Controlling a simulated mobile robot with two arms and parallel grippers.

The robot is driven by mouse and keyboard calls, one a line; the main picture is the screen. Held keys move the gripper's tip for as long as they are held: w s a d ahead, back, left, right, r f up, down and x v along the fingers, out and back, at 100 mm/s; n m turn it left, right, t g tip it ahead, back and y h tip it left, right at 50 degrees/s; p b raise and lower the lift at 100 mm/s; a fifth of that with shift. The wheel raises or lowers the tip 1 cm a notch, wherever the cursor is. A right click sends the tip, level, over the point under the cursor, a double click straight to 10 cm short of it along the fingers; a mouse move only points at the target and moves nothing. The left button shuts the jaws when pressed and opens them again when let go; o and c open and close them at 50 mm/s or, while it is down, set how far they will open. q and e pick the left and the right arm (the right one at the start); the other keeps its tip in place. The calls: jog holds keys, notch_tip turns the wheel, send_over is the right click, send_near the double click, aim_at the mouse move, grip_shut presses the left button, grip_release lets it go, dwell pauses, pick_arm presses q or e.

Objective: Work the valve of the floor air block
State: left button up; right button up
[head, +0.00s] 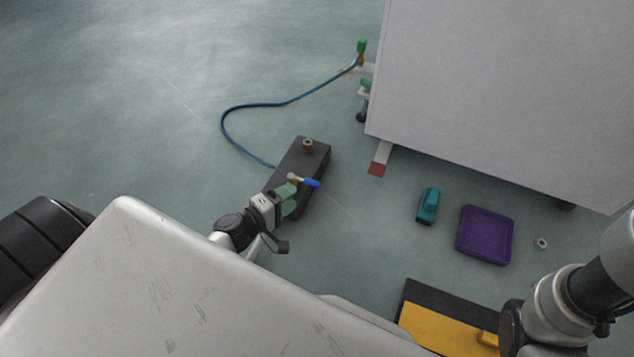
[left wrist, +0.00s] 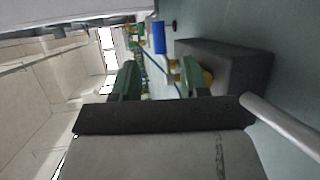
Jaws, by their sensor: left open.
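The floor air block (head: 316,163) is a dark box on the floor at the middle of the head view, with a brass fitting (head: 308,146) on top. Its valve has a blue handle (head: 311,182), which points right. My left gripper (head: 291,190), with green fingers, is close to the valve and hides part of the block. In the left wrist view the gripper (left wrist: 160,76) is open, and the blue handle (left wrist: 159,38) shows past the gap between the fingers. The dark block (left wrist: 235,65) is to the right there. I cannot tell whether a finger touches the valve.
A blue hose (head: 250,105) runs from the block to a green-topped fitting (head: 361,47) by the large grey cabinet (head: 500,90). A teal object (head: 428,205), a purple tray (head: 486,207), a small ring (head: 541,244) and a yellow-black box (head: 440,329) are on the floor at right.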

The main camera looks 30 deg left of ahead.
aim_at(310, 184)
pick_arm(q)
jog(key=b+x, duration=0.4)
jog(key=x, duration=0.6)
jog(key=shift+w, duration=0.15)
jog(key=shift+d, duration=0.1)
grip_shut()
